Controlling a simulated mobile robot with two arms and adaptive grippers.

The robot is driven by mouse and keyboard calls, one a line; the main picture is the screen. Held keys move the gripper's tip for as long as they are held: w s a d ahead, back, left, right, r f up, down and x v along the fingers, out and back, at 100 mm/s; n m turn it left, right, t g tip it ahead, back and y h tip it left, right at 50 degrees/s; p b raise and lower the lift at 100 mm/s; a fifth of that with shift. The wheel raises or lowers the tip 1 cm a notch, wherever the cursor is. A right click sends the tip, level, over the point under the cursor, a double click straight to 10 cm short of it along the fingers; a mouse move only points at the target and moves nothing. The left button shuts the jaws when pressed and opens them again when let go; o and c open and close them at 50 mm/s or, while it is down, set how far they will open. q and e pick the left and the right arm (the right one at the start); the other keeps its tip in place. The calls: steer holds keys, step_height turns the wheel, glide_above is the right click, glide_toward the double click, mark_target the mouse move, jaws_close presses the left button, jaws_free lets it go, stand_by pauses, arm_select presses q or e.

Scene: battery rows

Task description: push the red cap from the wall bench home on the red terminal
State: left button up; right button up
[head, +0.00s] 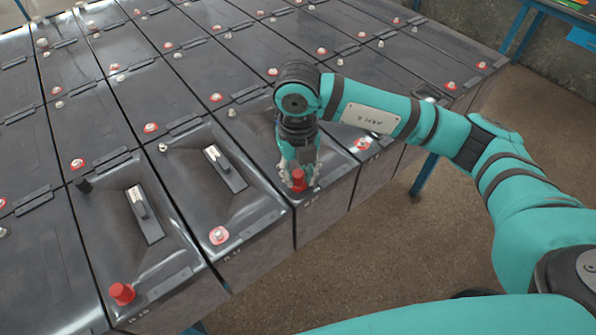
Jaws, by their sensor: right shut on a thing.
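My right gripper (300,182) points down at the near corner of a dark grey battery in the front row. It is shut on a red cap (298,179), which shows between its fingers. The cap sits at that corner, low over the battery top (325,185). Any terminal under the cap is hidden, so I cannot tell how far down it is seated. My left gripper is not in view.
Another red cap (122,293) stands on a front battery at lower left, and a black cap (83,185) farther back. A bare red-ringed terminal (219,236) is left of my gripper. A blue-legged bench (560,12) is at upper right. Open floor (400,240) lies in front.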

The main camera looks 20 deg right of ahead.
steer(key=shift+f+b, duration=0.45)
stand_by(0.3)
steer(key=o, duration=1.3)
steer(key=shift+o, duration=0.2)
steer(key=shift+r, duration=0.2)
steer(key=shift+r+p, duration=1.8)
steer(key=shift+r, duration=1.55)
